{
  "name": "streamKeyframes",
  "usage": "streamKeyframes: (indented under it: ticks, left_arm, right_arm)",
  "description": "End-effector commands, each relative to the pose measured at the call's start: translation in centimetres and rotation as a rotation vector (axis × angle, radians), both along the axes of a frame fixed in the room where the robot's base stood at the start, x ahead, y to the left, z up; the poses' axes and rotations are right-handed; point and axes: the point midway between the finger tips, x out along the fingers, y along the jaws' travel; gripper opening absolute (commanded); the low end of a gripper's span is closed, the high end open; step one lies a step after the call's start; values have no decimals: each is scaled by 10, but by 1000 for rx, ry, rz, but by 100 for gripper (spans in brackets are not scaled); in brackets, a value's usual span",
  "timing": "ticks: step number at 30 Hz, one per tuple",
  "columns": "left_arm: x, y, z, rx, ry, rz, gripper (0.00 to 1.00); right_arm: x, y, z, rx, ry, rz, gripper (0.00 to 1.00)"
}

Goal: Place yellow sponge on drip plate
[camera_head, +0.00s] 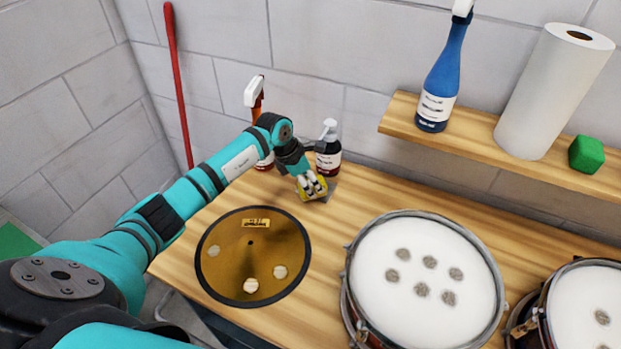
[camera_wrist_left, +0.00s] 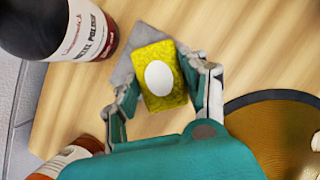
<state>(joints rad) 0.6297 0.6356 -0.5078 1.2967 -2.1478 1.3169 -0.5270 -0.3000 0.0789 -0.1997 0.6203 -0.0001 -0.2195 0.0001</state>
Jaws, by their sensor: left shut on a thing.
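The yellow sponge (camera_wrist_left: 166,102) has a white oval on its face and sits between the fingers of my left gripper (camera_wrist_left: 165,80), which is shut on it. In the head view the sponge (camera_head: 304,194) is partly hidden by my left gripper (camera_head: 312,184). A flat grey square, which looks like the drip plate (camera_wrist_left: 124,70), lies on the bench under and beside the sponge; it also shows in the head view (camera_head: 330,190). The sponge overlaps it in both views; I cannot tell whether they touch. My right gripper is not in view.
A dark bottle with a pump top (camera_head: 328,160) stands just behind the plate, with an orange-and-white spray bottle (camera_head: 255,95) to its left. A gold cymbal (camera_head: 235,240) lies in front, and a drum (camera_head: 420,300) stands at right. A shelf (camera_head: 480,145) overhangs the back right.

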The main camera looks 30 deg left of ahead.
Motion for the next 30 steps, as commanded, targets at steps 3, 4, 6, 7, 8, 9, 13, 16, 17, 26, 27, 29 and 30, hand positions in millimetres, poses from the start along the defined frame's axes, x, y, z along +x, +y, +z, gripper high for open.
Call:
streamKeyframes:
  ticks: [3,4,6,7,8,9,13,16,17,26,27,29,30]
  left_arm:
    - [0,0,-4,1,-1,-1,20]
    - [0,0,-4,1,-1,-1,20]
    - [0,0,-4,1,-1,-1,20]
    - [0,0,-4,1,-1,-1,20]
    - [0,0,-4,1,-1,-1,20]
    - [0,0,-5,1,-1,-1,20]
    - [0,1,-7,1,-1,-1,47]
    - [0,0,-7,1,-1,-1,60]
    - [0,0,-7,2,0,-1,64]
    - [0,0,-6,1,-1,-1,68]
    - [0,0,-4,1,-1,-1,68]
    - [0,1,-1,2,-2,0,68]
    - [-1,3,2,2,-3,1,68]
  right_arm:
    - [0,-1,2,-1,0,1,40]
    - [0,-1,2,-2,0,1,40]
    - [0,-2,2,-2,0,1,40]
    - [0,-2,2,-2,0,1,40]
    - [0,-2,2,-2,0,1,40]
    - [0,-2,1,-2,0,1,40]
    - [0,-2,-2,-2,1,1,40]
    - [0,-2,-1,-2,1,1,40]
    - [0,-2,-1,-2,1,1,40]
    - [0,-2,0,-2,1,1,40]
    - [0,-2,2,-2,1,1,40]
    - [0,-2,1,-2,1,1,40]
    - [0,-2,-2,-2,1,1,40]
